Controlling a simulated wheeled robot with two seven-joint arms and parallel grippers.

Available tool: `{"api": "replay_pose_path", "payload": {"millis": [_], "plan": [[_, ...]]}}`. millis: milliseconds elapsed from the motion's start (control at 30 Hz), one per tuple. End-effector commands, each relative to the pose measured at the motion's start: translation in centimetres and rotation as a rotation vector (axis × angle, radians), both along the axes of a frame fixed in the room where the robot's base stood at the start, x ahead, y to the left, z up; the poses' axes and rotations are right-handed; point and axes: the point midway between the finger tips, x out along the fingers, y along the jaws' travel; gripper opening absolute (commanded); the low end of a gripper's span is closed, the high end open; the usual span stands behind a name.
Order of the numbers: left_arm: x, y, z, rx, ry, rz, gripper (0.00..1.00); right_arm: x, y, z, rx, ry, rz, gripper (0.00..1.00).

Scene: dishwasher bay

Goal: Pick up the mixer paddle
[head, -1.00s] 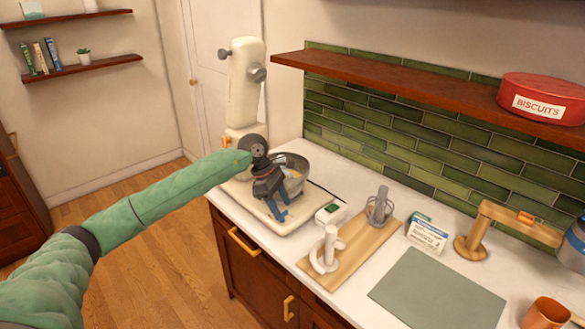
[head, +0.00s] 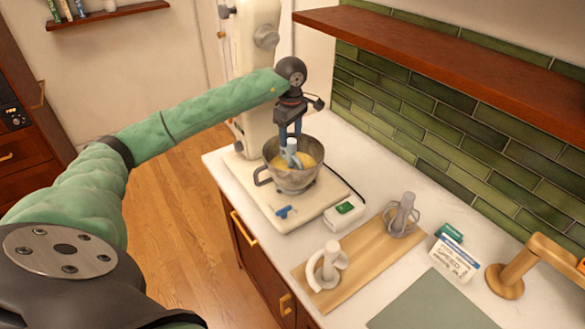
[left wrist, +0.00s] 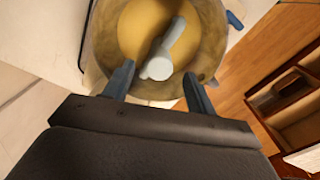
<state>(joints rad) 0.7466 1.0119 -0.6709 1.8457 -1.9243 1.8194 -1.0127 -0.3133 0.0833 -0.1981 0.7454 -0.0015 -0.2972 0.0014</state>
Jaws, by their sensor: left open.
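The mixer paddle, a pale blue-grey piece with a round hub (head: 291,152), stands in the metal mixing bowl (head: 274,181), its lower part in yellow batter (head: 306,161). In the left wrist view the paddle (left wrist: 172,40) lies across the batter, with its hub toward me. My left gripper (head: 291,133) points down over the bowl, open. Its blue fingers (left wrist: 160,82) stand to either side of and just short of the hub in the wrist view. I cannot tell whether they touch it. My right gripper is not in view.
The cream mixer (head: 255,75) stands behind the bowl with its head raised. A wooden board (head: 352,262) holds a white hook (head: 326,265) and a wire whisk (head: 402,215). A small box (head: 453,262) stands right of it. A wooden shelf (head: 430,45) overhangs the counter.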

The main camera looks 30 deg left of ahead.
Motion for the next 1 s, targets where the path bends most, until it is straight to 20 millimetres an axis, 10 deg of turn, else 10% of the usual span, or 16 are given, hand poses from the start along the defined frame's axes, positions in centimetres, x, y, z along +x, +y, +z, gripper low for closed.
{"api": "replay_pose_path", "payload": {"millis": [700,1000], "plan": [[-0.1,-0.1,-5.1,-0.001,0.000,0.000,0.57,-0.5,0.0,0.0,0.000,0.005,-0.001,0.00],[-0.1,-0.1,-5.1,-0.001,0.000,0.000,0.02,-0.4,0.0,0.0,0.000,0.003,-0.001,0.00]]}}
